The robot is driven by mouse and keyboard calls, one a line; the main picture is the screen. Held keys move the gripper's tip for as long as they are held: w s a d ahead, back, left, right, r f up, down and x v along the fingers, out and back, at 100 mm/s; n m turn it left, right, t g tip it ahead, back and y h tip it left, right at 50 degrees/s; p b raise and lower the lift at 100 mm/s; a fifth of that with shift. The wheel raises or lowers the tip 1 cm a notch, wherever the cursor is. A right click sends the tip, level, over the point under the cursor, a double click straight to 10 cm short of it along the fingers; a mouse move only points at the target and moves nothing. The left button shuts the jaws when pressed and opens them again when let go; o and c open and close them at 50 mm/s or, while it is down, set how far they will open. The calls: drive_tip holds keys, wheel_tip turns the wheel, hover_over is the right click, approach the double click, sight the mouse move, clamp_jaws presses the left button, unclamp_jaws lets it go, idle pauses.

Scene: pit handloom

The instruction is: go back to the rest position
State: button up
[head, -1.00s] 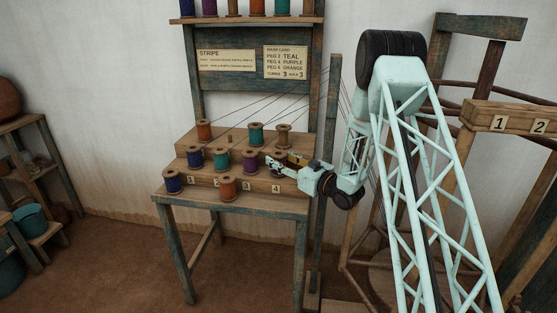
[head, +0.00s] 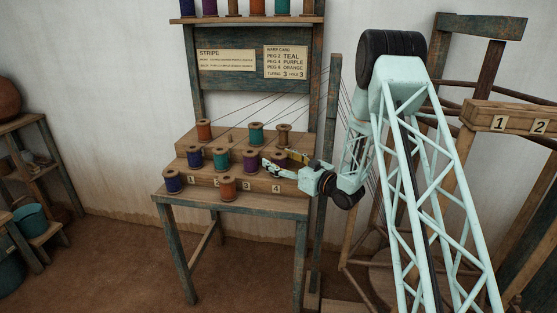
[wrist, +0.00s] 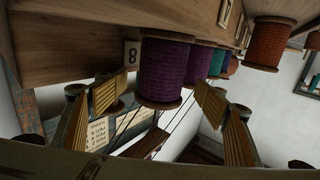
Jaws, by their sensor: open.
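My gripper (head: 277,158) is at the right end of the stepped spool rack (head: 200,137), its jaws open. In the wrist view my gripper (wrist: 158,92) has its yellow-padded fingers spread on either side of a purple spool (wrist: 163,72), with a visible gap on both sides. This spool is beside a plate marked 8. In the head view another purple spool (head: 250,160) stands just left of the fingertips. My arm comes in from the right and hides part of the rack's right end.
Teal (head: 256,134), orange (head: 204,131) and blue spools stand on the rack's steps, close to the gripper. Thin threads run from the rack up to a post (head: 331,130). A wooden frame with numbered plates (head: 500,124) is at right. A shelf of spools is above.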

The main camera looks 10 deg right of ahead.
drive_tip(key=shift+r, duration=0.2)
wheel_tip(320, 180, up, 7)
drive_tip(key=p, duration=0.1)
drive_tip(key=shift+f+p, duration=0.2)
drive_tip(key=shift+p, duration=0.2)
idle(0.6)
drive_tip(key=shift+r, duration=0.1)
idle(0.4)
wheel_tip(320, 180, up, 8)
drive_tip(key=s+d+r+m+h, duration=0.1)
drive_tip(key=s+d+h, duration=0.1)
drive_tip(key=h, duration=0.2)
drive_tip(key=s+d+r+m+g+h, duration=0.25)
drive_tip(key=s+r, duration=0.35)
drive_tip(key=s, duration=0.5)
drive_tip(key=s+d+r+m+g+h, duration=0.15)
drive_tip(key=s+r+h, duration=0.35)
drive_tip(key=s, duration=0.6)
drive_tip(key=s+a+f+g+y, duration=0.1)
drive_tip(key=s+a+g, duration=0.2)
drive_tip(key=s, duration=2.1)
drive_tip(key=s+a+m+g+y, duration=0.1)
drive_tip(key=s+a+g, duration=0.2)
drive_tip(key=s, duration=2.1)
drive_tip(key=shift+f+g, duration=0.35)
drive_tip(key=shift+g, duration=0.25)
